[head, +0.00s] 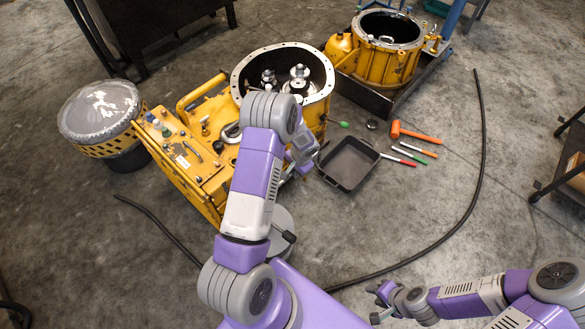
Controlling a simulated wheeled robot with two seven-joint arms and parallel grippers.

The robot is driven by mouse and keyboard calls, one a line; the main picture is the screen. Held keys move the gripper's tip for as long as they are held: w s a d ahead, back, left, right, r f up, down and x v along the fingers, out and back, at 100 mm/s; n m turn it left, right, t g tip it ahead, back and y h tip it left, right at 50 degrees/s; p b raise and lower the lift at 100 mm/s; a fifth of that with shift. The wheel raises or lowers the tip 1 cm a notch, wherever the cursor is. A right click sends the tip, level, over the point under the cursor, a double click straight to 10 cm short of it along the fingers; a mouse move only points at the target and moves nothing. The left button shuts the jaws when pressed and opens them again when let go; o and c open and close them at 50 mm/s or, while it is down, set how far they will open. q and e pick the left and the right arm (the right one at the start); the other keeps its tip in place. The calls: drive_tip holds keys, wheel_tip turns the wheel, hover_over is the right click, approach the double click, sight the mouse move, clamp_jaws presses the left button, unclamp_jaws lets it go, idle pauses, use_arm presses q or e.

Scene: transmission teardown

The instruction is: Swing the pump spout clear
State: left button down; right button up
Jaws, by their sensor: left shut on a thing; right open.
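The yellow transmission housing (318,117) stands open at the top centre, with metal gear parts (298,80) inside its round flange. My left gripper (304,160) is at the housing's lower right side, partly behind my own arm. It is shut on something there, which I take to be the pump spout. The spout itself is hidden by the gripper and arm, so its angle cannot be told. My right gripper (377,301) is open and empty, low over the floor at the bottom right, well away from the housing.
A black drain tray (349,162) lies right of my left gripper. Beyond it lie an orange mallet (415,134) and several coloured-handle tools. A second yellow housing (388,62) stands behind. A black hose (481,165) curves across the floor at right.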

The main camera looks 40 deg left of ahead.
idle(0.4)
use_arm(q)
drive_tip(key=c, duration=1.1)
unclamp_jaws()
wheel_tip(320, 180, up, 8)
drive_tip(key=d+p, duration=0.1)
drive_tip(key=p, duration=0.1)
drive_tip(key=shift+s+d+f, duration=0.15)
drive_tip(key=shift+d+f, duration=0.1)
